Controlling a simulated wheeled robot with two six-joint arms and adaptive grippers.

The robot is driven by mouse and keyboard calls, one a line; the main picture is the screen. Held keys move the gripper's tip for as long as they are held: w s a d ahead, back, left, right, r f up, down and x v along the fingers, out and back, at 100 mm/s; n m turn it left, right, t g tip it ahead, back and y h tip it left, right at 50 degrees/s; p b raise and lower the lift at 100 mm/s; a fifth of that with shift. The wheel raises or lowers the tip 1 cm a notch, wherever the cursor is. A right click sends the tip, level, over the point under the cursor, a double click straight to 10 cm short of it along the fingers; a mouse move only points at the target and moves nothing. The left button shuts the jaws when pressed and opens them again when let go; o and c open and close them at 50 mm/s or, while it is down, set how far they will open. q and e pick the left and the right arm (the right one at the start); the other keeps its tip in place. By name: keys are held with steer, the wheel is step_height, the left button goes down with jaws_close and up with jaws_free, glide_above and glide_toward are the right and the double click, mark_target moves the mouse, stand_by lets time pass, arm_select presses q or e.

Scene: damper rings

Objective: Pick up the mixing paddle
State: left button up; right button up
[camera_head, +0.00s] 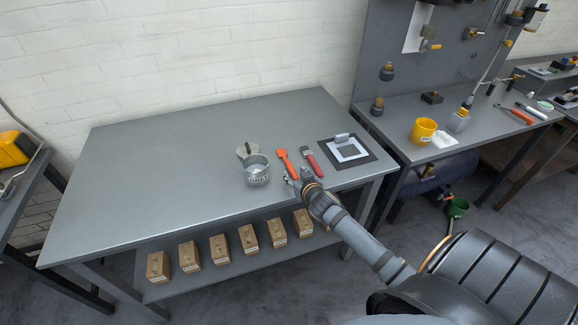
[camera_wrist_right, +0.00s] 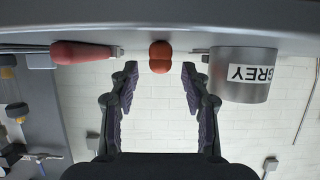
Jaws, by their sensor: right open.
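An orange tool with a flat, squared end, which looks like the mixing paddle (camera_head: 284,160), lies on the grey table near its front right. Its orange handle end (camera_wrist_right: 160,57) points at the right wrist camera. Nothing is held. My left gripper is out of view.
A metal can (camera_head: 256,170) labelled GREY (camera_wrist_right: 240,75) stands left of the paddle, with a round lid-like piece (camera_head: 243,152) behind it. A red-handled tool (camera_head: 313,163) lies close on the right. A dark pad (camera_head: 362,156) lies farther right. The table's left side is clear.

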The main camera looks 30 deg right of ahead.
mark_target(294, 173)
steer(key=x, duration=0.4)
steer(key=shift+f, duration=0.2)
steer(key=shift+r, duration=0.1)
steer(key=shift+c, duration=0.3)
steer(key=shift+s, duration=0.1)
steer(key=shift+c, duration=1.1)
jaws_close()
